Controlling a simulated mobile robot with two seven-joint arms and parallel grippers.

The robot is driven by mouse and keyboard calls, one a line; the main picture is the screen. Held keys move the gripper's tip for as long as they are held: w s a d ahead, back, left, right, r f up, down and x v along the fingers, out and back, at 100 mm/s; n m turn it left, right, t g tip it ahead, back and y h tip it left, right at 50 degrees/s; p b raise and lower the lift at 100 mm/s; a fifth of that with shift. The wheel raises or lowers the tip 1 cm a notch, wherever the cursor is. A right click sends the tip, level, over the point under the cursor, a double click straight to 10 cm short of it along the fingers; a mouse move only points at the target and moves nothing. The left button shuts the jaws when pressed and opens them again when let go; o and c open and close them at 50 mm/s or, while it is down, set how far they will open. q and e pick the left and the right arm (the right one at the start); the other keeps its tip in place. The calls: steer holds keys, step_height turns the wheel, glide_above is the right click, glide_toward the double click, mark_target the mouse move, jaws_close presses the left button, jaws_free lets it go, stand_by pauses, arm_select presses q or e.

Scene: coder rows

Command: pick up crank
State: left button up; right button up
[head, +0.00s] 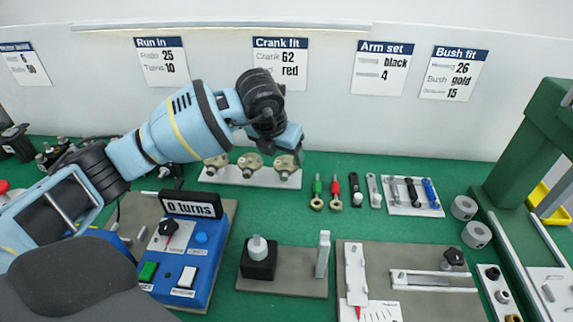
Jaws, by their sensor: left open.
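A pale rack (249,178) at the back holds three beige, roughly round pieces with dark centres, which look like cranks; the middle crank (250,164) shows most fully. The left crank (216,165) stands just beside my forearm. The right crank (285,164) is partly covered by my left gripper (288,150). My left gripper points down over the right end of the rack and is open. Its fingers are small and dark here, and I cannot tell whether they touch the crank. My right gripper is not in view.
A white tray (398,209) holds several arms. A blue counter box (205,262) and a grey fixture plate (300,286) stand in front. A green press (520,165) stands at right.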

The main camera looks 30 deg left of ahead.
mark_target(285, 164)
arm_select(q)
steer(key=x, duration=0.4)
steer(key=shift+a+f, duration=0.1)
steer(key=shift+f, duration=0.15)
steer(key=c, duration=0.8)
step_height(285, 164, up, 10)
